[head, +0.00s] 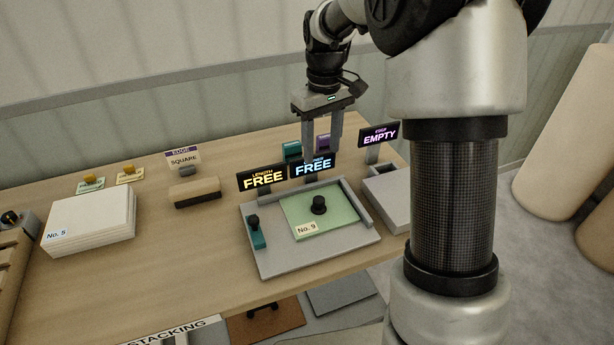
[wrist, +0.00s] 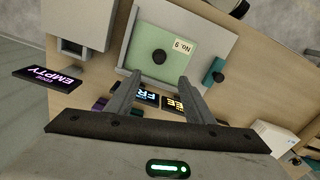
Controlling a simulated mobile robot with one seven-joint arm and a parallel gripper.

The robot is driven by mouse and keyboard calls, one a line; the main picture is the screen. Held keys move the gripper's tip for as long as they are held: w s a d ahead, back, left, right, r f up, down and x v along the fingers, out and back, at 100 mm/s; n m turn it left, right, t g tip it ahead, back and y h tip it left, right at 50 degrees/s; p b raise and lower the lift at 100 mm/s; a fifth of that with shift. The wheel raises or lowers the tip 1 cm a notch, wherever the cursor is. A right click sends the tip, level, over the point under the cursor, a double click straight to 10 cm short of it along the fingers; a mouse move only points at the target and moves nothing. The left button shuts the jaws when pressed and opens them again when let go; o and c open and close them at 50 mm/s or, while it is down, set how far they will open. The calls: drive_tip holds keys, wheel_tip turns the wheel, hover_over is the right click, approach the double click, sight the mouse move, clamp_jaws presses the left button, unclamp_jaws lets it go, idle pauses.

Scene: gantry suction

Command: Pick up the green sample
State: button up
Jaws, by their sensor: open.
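The green sample (head: 335,223) is a flat square plate labelled No. 9 with a black round knob (head: 318,204) on top. It lies on a grey tray (head: 280,262) against the raised edges at its back and right. In the wrist view the green sample (wrist: 147,38) and its knob (wrist: 159,57) lie beyond the fingertips. My gripper (head: 322,150) is open and empty, above and behind the tray in the head view. In the wrist view my gripper (wrist: 157,88) has its two fingers apart, with the FREE signs showing between them.
Two lit FREE signs (head: 262,178) stand at the tray's back edge. A teal block with a black knob (head: 256,235) sits on the tray's left. A grey box with an EMPTY sign (head: 380,135) stands right. A white stack labelled No. 5 (head: 92,218) lies left.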

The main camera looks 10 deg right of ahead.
sight(319, 200)
drive_tip(key=f, duration=1.8)
drive_tip(key=shift+w, duration=0.2)
drive_tip(key=shift+c, duration=0.2)
drive_tip(key=shift+r, duration=0.1)
clamp_jaws()
wheel_tip(319, 200, up, 10)
drive_tip(key=f, duration=0.1)
drive_tip(key=shift+s+f+b, duration=0.2)
drive_tip(key=shift+f+b, duration=1.25)
drive_tip(key=shift+f, duration=0.55)
drive_tip(key=shift+s+f+b, duration=0.15)
drive_tip(key=shift+f+b, duration=1.3)
drive_tip(key=shift+f, duration=0.5)
